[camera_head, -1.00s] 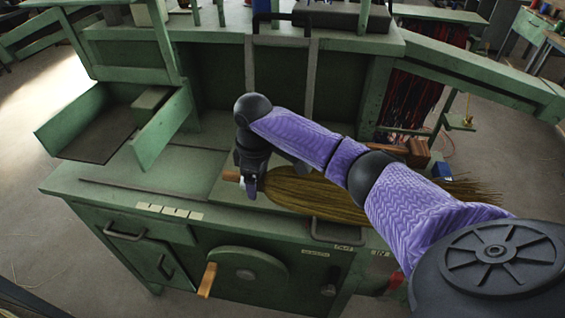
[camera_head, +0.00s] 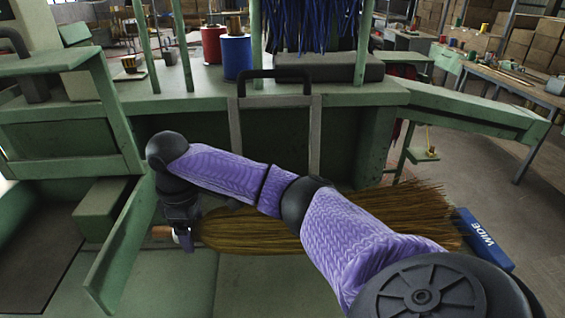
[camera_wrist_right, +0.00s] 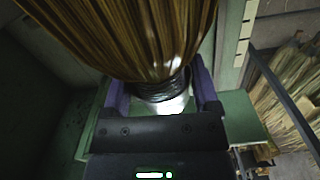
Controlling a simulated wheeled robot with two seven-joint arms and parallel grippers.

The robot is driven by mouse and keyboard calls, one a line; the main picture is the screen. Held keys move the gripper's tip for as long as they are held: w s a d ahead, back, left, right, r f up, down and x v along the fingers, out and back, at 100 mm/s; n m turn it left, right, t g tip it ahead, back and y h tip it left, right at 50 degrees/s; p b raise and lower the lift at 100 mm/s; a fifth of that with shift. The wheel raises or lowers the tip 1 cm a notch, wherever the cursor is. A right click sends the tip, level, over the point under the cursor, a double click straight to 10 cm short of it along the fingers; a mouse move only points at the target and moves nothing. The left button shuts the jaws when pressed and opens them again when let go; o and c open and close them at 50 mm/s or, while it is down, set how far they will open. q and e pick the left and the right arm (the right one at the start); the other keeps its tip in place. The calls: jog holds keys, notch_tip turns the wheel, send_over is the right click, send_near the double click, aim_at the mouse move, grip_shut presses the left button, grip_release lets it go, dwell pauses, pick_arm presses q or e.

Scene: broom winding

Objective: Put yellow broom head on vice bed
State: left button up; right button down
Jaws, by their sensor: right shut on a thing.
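The yellow broom head (camera_head: 410,212) is a fan of golden-brown straw stretching across the head view, its bristles to the right. My right gripper (camera_head: 182,238) is at its narrow left end, shut on the neck. In the right wrist view, the two purple fingers (camera_wrist_right: 160,100) close around the dark-wrapped neck below the straw (camera_wrist_right: 120,35). My right arm covers part of the broom head. A flat green work surface (camera_head: 265,290), perhaps the vice bed, lies in front of the broom head. I cannot tell whether they touch. My left gripper is not in view.
A green upright panel (camera_head: 122,250) stands close left of the gripper. A green shelf (camera_head: 330,95) with a black handle (camera_head: 275,73) and red (camera_head: 212,46) and blue (camera_head: 236,58) spools stands behind. A blue "WIDE" label (camera_head: 485,240) is at the right.

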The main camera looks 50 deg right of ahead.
jog(key=shift+f, duration=0.25)
notch_tip(320, 180, down, 9)
jog(key=b, duration=0.2)
jog(key=shift+b, duration=0.4)
jog(key=shift+w+f, duration=0.1)
jog(key=shift+f, duration=0.15)
jog(key=shift+r, duration=0.1)
grip_release()
notch_tip(320, 180, up, 12)
jog(key=p, duration=0.3)
jog(key=shift+w+a+f+p, duration=0.1)
jog(key=shift+a+f+p, duration=0.1)
jog(key=shift+p, duration=0.15)
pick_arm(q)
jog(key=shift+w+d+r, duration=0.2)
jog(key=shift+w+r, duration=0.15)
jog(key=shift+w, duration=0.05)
pick_arm(e)
jog(key=shift+r, duration=0.2)
